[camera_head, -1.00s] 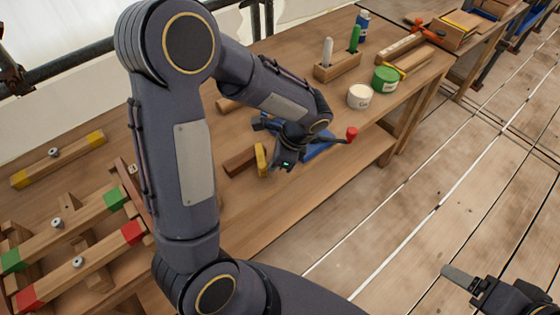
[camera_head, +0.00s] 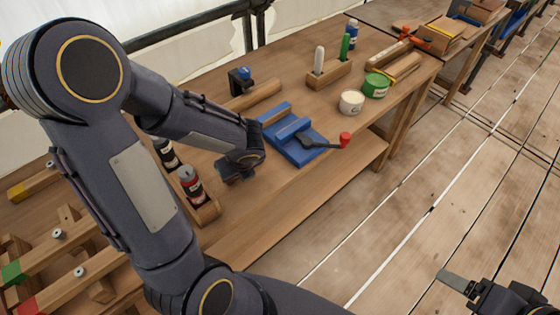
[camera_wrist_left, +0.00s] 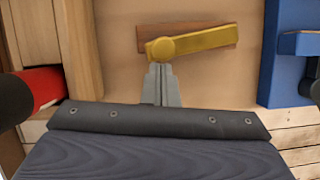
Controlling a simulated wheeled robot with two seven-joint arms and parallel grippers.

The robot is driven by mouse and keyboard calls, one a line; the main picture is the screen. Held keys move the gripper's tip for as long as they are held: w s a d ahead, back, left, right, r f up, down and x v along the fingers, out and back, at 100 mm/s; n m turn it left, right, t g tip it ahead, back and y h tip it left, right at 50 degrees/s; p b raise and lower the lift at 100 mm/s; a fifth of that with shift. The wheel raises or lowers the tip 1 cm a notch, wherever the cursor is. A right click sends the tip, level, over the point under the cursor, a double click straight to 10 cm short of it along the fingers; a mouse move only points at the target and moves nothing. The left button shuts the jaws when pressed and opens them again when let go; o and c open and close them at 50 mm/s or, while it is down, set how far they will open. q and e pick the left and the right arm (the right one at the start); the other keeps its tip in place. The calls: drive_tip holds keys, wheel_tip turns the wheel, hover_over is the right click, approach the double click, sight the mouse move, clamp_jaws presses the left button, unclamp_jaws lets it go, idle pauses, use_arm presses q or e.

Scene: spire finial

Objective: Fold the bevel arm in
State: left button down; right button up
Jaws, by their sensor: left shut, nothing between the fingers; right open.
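The bevel shows in the left wrist view: a brown wooden stock (camera_wrist_left: 185,33) on the bench with a yellow arm (camera_wrist_left: 205,40) lying across its near side. The yellow arm has a round end at its left and runs nearly along the stock, at a small angle to it. My left gripper (camera_wrist_left: 160,70) is shut and empty, its fingertips close to the round end; I cannot tell whether they touch. In the head view my left gripper (camera_head: 240,170) and arm hide the bevel. My right gripper (camera_head: 460,284) is open at the lower right, away from the bench.
A blue vise (camera_head: 295,142) with a red-knobbed handle stands right of the left gripper. Bottles (camera_head: 191,184) stand in a wooden holder to its left. White (camera_head: 352,103) and green (camera_head: 376,86) tins and a wooden tool holder (camera_head: 328,74) sit farther right. The floor at right is clear.

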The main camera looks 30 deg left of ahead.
use_arm(q)
drive_tip(key=shift+a, duration=0.75)
use_arm(e)
drive_tip(key=shift+r, duration=0.15)
use_arm(q)
drive_tip(key=shift+w, duration=0.15)
